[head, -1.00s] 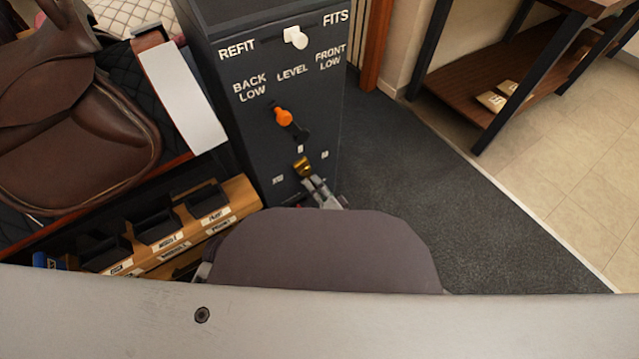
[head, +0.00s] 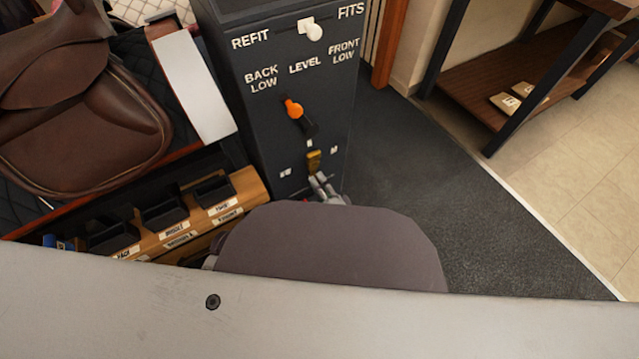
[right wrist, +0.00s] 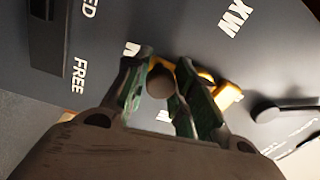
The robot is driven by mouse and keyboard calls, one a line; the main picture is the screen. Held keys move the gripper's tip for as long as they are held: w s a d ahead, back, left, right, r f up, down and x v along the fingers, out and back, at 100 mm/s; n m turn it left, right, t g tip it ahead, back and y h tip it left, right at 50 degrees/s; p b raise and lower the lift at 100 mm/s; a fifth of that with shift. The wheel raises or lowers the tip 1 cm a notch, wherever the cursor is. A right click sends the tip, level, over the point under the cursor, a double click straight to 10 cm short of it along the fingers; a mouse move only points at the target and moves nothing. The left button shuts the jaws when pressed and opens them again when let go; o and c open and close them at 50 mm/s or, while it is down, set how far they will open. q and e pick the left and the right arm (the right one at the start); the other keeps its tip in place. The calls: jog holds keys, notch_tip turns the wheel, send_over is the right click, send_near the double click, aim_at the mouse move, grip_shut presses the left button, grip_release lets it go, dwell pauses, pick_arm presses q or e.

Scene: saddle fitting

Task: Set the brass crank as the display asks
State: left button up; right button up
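The brass crank (head: 314,160) is low on the front of the dark cabinet (head: 300,85), among small white marks too small to read in the head view. In the right wrist view its brass arm (right wrist: 228,96) shows beyond my fingers. My right gripper (head: 320,186) is at the crank. In the right wrist view the right gripper's green-padded fingers (right wrist: 163,90) stand on either side of a dark round knob (right wrist: 160,82) and appear to touch it. Part of the crank is hidden behind the fingers. I see no readable display. My left gripper is out of view.
An orange lever (head: 293,108) sits above the crank, under BACK LOW, LEVEL and FRONT LOW. A white slider knob (head: 312,30) is between REFIT and FITS. A brown saddle (head: 85,125) and labelled wooden rack (head: 250,187) are left. Dark floor (head: 420,170) is free right.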

jog(key=o, duration=0.4)
jog(key=shift+r, duration=0.2)
